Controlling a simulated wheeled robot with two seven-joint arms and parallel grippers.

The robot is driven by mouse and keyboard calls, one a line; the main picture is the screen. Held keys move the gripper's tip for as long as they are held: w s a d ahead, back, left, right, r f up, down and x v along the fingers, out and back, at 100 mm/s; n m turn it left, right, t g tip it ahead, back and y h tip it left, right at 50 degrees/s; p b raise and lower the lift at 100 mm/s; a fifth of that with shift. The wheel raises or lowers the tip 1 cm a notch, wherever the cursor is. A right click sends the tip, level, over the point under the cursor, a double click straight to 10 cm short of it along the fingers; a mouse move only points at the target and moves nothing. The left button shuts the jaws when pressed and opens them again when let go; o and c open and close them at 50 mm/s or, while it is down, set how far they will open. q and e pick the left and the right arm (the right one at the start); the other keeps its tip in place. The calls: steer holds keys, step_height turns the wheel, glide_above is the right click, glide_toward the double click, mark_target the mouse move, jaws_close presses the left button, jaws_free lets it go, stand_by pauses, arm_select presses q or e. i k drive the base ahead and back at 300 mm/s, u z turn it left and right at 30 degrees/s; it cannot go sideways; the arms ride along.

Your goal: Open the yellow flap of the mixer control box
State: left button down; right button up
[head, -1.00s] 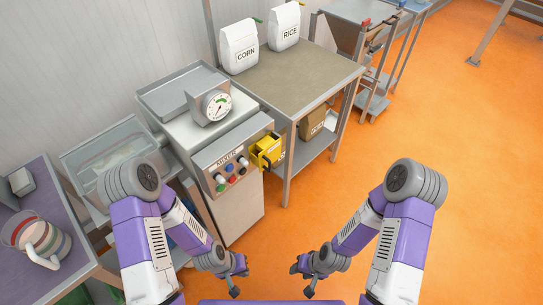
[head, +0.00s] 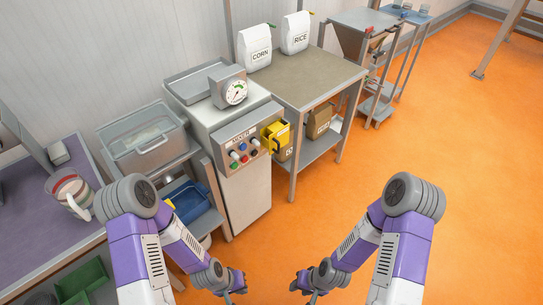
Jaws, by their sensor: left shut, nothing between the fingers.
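The mixer control box (head: 236,145) is a grey panel with a label and several coloured knobs and buttons. It sits on the front of the mixer cabinet. The yellow flap (head: 275,136) is at the right end of the box and appears closed, though its edge is too small to tell for sure. My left gripper (head: 235,289) is shut and empty, low in the view, well below the box and apart from it. My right gripper (head: 304,289) is low in the middle, also away from the flap; its fingers are too small to read.
A dial gauge (head: 234,92) stands on top of the cabinet. A table (head: 302,84) with corn (head: 255,50) and rice (head: 296,34) bags is beside it. Left are a clear bin (head: 145,142), a blue bin (head: 187,203) and a purple counter (head: 30,225). The orange floor (head: 475,190) on the right is free.

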mark_target(279, 133)
steer(key=u, duration=0.5)
steer(key=i, duration=0.85)
steer(key=z, duration=0.9)
